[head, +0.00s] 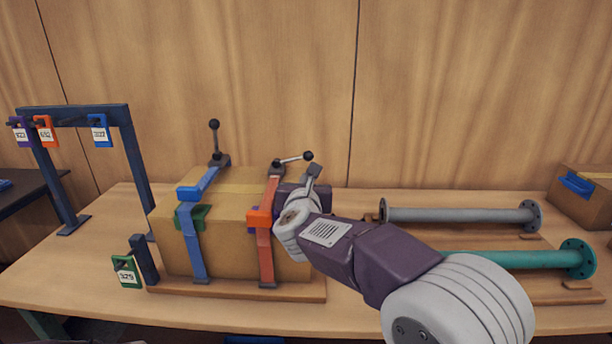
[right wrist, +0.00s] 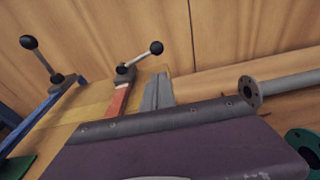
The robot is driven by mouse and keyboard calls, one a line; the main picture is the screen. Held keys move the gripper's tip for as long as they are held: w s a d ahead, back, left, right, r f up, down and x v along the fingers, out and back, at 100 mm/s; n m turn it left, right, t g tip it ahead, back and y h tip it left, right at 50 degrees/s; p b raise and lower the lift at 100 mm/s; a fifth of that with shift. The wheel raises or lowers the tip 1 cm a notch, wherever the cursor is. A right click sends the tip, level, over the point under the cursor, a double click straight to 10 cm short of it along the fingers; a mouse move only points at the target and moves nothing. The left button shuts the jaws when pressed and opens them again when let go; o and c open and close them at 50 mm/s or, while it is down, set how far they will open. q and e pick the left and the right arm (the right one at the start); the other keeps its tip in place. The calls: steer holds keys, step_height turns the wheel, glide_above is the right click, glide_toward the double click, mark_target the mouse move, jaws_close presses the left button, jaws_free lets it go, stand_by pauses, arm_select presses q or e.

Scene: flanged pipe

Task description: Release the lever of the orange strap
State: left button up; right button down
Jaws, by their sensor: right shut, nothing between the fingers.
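The orange strap (head: 265,252) runs over the top and down the front of a cardboard box (head: 228,235). Its lever (head: 294,160) leans far over to the right, nearly level, with a black knob at its end. The right wrist view shows this lever (right wrist: 141,57) and the strap (right wrist: 117,101) just left of my fingers. My right gripper (head: 314,171) is shut and empty, at the box's right side, close to the lever's knob. In the right wrist view the gripper (right wrist: 157,90) appears apart from the lever. My left gripper is not in view.
A blue strap (head: 192,240) with an upright lever (head: 215,138) crosses the box's left part. A dark rack (head: 75,115) with tags stands at left. A grey flanged pipe (head: 460,215) and a teal one (head: 520,260) lie at right. Another box (head: 590,195) is far right.

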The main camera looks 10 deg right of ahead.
steer(key=shift+w+d, duration=0.1)
steer(key=shift+w, duration=0.35)
steer(key=p+x, duration=0.1)
steer(key=x, duration=0.8)
steer(key=shift+f, duration=0.15)
steer(key=shift+d, duration=0.15)
